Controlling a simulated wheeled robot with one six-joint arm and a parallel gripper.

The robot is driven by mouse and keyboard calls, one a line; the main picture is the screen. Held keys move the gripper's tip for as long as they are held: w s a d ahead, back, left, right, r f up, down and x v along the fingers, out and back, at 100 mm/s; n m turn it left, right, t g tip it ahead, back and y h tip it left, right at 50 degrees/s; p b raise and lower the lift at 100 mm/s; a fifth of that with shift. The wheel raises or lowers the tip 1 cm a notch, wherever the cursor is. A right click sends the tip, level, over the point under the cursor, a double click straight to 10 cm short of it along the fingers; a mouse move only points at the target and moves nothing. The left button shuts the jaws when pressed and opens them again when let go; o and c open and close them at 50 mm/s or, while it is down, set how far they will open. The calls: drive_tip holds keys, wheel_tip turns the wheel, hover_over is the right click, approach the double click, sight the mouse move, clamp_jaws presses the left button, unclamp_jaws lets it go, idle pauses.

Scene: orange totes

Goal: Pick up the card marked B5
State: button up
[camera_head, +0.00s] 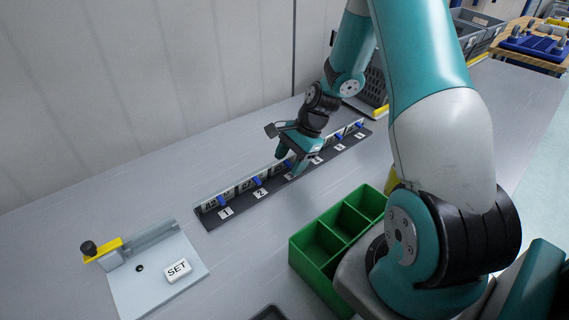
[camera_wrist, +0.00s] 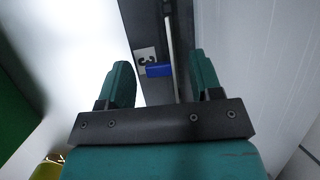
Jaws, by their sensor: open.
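A dark rack (camera_head: 236,217) holds a row of upright cards with blue tabs, behind numbered slot labels. The printing on the cards is too small to read surely, so I cannot tell which one is B5. My gripper (camera_head: 289,162) is over the middle of the row, near slot 3, and hides part of the cards there. In the wrist view my gripper (camera_wrist: 162,76) is open, with a blue tab (camera_wrist: 159,70) and a thin card edge (camera_wrist: 171,45) between its fingers. The label 3 (camera_wrist: 145,61) shows beside the tab. No finger visibly touches the card.
A green bin (camera_head: 309,265) with compartments stands front right of the rack. A pale fixture plate (camera_head: 140,290) with a black knob and a white SET block (camera_head: 178,270) lies at the left. Grey crates (camera_head: 374,88) stand at the back. The table between the plate and bin is mostly clear.

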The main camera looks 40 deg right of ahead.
drive_tip(key=c, duration=1)
